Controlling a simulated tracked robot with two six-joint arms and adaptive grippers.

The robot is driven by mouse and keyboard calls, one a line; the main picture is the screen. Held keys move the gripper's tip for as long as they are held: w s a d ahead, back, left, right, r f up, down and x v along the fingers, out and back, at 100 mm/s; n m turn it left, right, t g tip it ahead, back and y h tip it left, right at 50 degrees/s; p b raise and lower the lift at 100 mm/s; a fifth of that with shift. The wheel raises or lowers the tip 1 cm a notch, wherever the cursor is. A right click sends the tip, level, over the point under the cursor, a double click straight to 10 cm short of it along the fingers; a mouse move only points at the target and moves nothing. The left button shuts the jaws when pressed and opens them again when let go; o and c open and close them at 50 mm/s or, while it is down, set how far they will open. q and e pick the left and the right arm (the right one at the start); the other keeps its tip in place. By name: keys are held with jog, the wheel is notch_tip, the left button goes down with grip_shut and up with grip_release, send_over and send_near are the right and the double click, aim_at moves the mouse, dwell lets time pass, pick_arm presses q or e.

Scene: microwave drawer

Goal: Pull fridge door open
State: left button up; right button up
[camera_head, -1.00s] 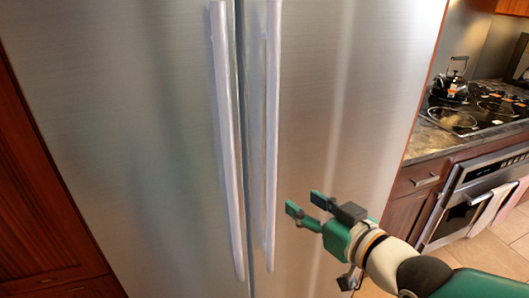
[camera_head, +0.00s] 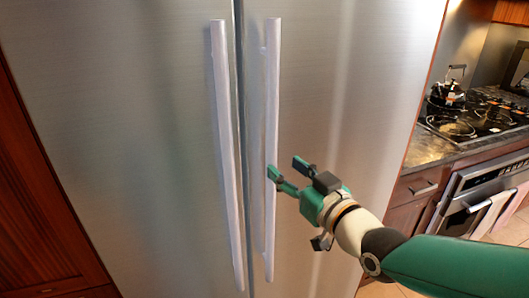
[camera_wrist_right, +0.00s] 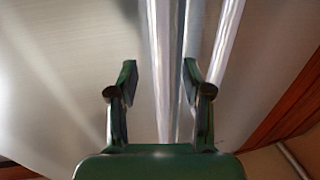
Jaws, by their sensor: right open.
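The fridge has two brushed-steel doors, a left door (camera_head: 130,120) and a right door (camera_head: 350,90), shut side by side. Each has a long upright handle near the middle seam: the left handle (camera_head: 226,130) and the right handle (camera_head: 272,90). My right gripper (camera_head: 285,167) is open and empty, in front of the right door. In the head view one fingertip overlaps the right handle; contact cannot be told. In the wrist view the gripper (camera_wrist_right: 160,66) has the nearer handle (camera_wrist_right: 162,40) showing between its fingers. My left gripper is not in view.
Dark wood cabinets (camera_head: 35,190) stand left of the fridge. A counter (camera_head: 425,147) with a stove, a kettle (camera_head: 447,92) and an oven (camera_head: 475,200) with hanging towels stands at the right. The space before the left door is clear.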

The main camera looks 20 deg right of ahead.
aim_at(274, 159)
jog(key=p+x, duration=0.1)
jog(key=x, duration=0.5)
jog(key=shift+w+a, duration=0.1)
grip_shut()
